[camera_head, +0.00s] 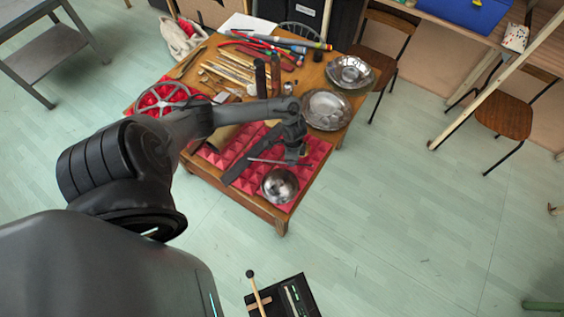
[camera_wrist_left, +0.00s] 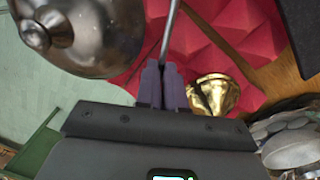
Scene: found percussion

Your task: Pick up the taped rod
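The thin grey rod (camera_head: 267,161) shows above the pink foam, near the silver bell-like dome. In the left wrist view the rod (camera_wrist_left: 172,22) runs up from between the fingers, and its lower end is hidden. I cannot make out tape on it. My left gripper (camera_head: 297,159) is over the front right part of the table. In the wrist view its fingers (camera_wrist_left: 162,82) are close together on either side of the rod, shut on it. A thin dark line lies beside the rod on the foam. My right gripper is not in view.
A silver dome (camera_head: 280,185) is close to the left gripper, with a brass bell (camera_wrist_left: 214,94) on the other side. Metal bowls (camera_head: 327,109) stand at the table's right. Wooden sticks (camera_head: 228,72) lie at the back. A dark box with a beater (camera_head: 257,290) is at bottom centre.

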